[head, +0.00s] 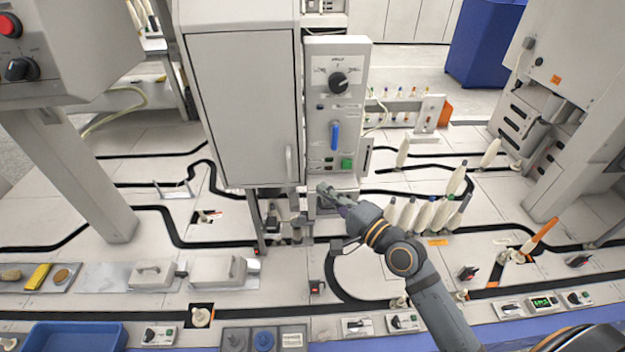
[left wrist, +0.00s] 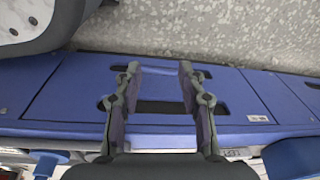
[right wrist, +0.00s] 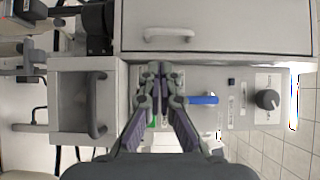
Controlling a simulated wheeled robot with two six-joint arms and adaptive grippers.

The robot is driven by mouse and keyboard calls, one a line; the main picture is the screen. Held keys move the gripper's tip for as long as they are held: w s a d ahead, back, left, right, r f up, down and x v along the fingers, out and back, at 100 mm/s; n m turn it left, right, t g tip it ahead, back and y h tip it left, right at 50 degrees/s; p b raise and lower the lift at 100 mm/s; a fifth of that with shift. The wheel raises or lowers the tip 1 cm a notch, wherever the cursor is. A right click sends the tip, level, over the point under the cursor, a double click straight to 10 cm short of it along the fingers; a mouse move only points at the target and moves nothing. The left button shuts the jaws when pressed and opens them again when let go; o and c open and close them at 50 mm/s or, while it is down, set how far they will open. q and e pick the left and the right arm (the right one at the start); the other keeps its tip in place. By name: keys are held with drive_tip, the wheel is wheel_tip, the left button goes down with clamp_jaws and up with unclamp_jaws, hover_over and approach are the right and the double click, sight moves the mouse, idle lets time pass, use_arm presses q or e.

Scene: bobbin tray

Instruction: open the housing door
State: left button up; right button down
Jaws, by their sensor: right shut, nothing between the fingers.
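The housing door (head: 245,105) is a tall grey panel on the box at the upper middle of the head view, and it is shut. Its upright handle (head: 289,161) sits at the lower right of the door; in the right wrist view the handle (right wrist: 168,33) lies just beyond my fingertips. My right gripper (head: 323,188) is shut and empty, in front of the lower control panel, below and right of the handle. Its closed fingers show in the right wrist view (right wrist: 160,70), apart from the handle. My left gripper (left wrist: 159,68) is open and empty over a blue surface, outside the head view.
The control panel (head: 321,110) beside the door carries a black knob (head: 338,79), a blue lever (head: 335,136) and a green button (head: 347,164). A small box with a handle (right wrist: 96,105) is left of my right fingers. Several bobbins (head: 425,214) stand right of my right arm.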

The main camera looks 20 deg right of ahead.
use_arm(q)
drive_tip(key=shift+w+d+r+b, duration=0.25)
drive_tip(key=shift+w+r, duration=0.15)
drive_tip(key=shift+r, duration=0.15)
drive_tip(key=shift+w+d+r+b, duration=0.1)
drive_tip(key=shift+w+r+b, duration=0.1)
drive_tip(key=shift+w+r, duration=0.25)
use_arm(e)
drive_tip(key=x, duration=0.9)
drive_tip(key=shift+w+a, duration=0.2)
use_arm(q)
drive_tip(key=shift+r, duration=0.2)
use_arm(e)
drive_tip(key=shift+f, duration=0.1)
